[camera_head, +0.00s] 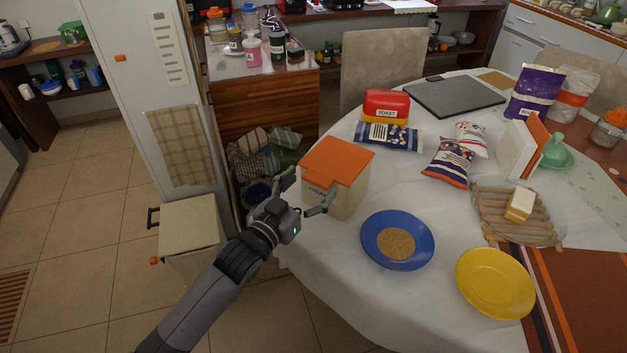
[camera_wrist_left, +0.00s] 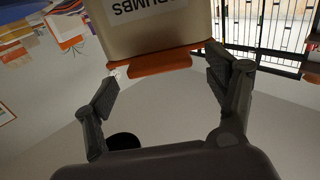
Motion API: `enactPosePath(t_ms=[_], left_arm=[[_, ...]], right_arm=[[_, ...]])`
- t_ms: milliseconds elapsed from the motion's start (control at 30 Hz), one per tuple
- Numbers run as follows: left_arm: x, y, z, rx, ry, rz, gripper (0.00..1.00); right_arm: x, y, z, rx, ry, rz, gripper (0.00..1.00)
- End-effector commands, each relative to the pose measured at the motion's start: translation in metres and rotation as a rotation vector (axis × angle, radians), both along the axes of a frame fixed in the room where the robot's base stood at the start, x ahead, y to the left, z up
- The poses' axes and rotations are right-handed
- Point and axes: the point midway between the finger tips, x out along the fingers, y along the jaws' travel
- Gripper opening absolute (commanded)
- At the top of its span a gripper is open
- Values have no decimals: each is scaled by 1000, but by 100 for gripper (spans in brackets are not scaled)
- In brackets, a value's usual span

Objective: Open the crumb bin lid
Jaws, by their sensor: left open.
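The crumb bin (camera_head: 349,199) is a cream box on the near left side of the white table, with lettering on its front. Its orange lid (camera_head: 338,159) lies flat over the top and looks shut. My left gripper (camera_head: 306,192) is open and empty at the bin's left front, close to it. In the left wrist view the lettered bin (camera_wrist_left: 150,35) appears upside down. The orange lid edge (camera_wrist_left: 150,66) lies ahead of and between the spread fingers of my left gripper (camera_wrist_left: 163,84). I cannot tell whether a finger touches it. My right gripper is not in view.
A blue plate (camera_head: 371,240) with a brown round piece stands right of the bin, and a yellow plate (camera_head: 495,283) farther right.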

Motion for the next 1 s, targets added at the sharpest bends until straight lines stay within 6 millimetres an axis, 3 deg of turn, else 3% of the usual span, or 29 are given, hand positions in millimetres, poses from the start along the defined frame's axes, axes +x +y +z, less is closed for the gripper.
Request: enactPosePath(t_ms=[200, 500, 1000], left_arm=[[15, -10, 0, 0, 0, 0, 78], [16, -11, -1, 1, 1, 0, 78], [16, -10, 0, 1, 1, 0, 45]], right_arm=[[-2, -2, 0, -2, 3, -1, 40], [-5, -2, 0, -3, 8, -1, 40], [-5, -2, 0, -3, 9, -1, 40]])
